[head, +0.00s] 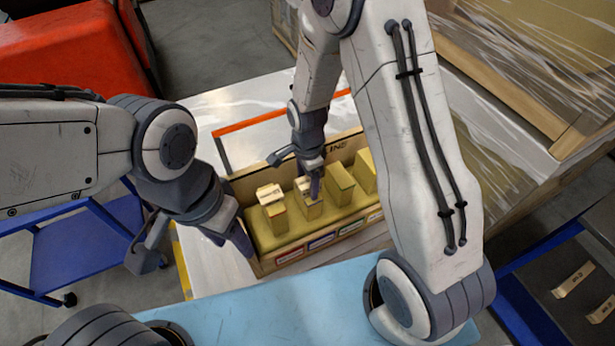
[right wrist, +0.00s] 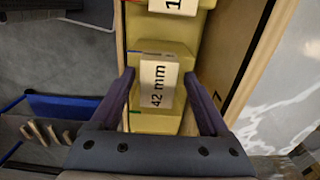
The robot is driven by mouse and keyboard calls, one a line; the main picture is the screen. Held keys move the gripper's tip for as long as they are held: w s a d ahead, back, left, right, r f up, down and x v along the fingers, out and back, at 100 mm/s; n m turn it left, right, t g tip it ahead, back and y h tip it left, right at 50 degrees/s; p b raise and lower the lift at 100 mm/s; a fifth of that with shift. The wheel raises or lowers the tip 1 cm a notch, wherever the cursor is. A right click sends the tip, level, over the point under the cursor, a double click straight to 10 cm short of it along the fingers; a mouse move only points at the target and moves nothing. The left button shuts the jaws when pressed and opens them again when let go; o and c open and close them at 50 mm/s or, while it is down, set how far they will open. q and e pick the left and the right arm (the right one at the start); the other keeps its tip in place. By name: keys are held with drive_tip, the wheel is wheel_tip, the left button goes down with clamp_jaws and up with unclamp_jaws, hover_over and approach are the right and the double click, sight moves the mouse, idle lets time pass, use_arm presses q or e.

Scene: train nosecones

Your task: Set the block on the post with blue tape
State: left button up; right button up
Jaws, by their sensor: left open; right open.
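A wooden box (head: 283,259) holds a yellow foam insert with several upright yellow posts and coloured labels along its front. The post with blue tape (head: 309,207) is second from the left, behind the blue label (head: 322,242). A pale block marked 42 mm (right wrist: 158,84) appears to rest on top of it. My right gripper (head: 298,172) is open, its fingers on either side of this block in the right wrist view (right wrist: 160,80). Another pale block (head: 269,193) sits on the leftmost post, by the red label. My left gripper (head: 192,247) is open and empty, left of the box.
The two right-hand posts (head: 340,181) look bare, though my right arm partly covers the last. A blue surface (head: 260,312) lies in front. A blue cart (head: 80,250) stands left. Wrapped wooden crates (head: 540,60) stand right. Loose pale pieces (head: 572,280) lie at lower right.

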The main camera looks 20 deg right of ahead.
sight(307, 180)
drive_tip(key=shift+r, duration=0.3)
drive_tip(key=shift+w+r, duration=0.1)
drive_tip(key=shift+r, duration=0.2)
wheel_tip(307, 180, up, 10)
drive_tip(key=b, duration=0.3)
drive_tip(key=s+a+r+n, duration=0.2)
drive_tip(key=s+n, duration=0.5)
drive_tip(key=s+a+r+n, duration=0.1)
drive_tip(key=s+a+n, duration=0.2)
drive_tip(key=s+n, duration=0.4)
drive_tip(key=s+a+r+n+y, duration=0.1)
drive_tip(key=s+a+r+n, duration=0.1)
drive_tip(key=s+n, duration=0.5)
drive_tip(key=shift+a+r+n, duration=0.35)
drive_tip(key=shift+a+n, duration=0.1)
drive_tip(key=shift+n, duration=0.65)
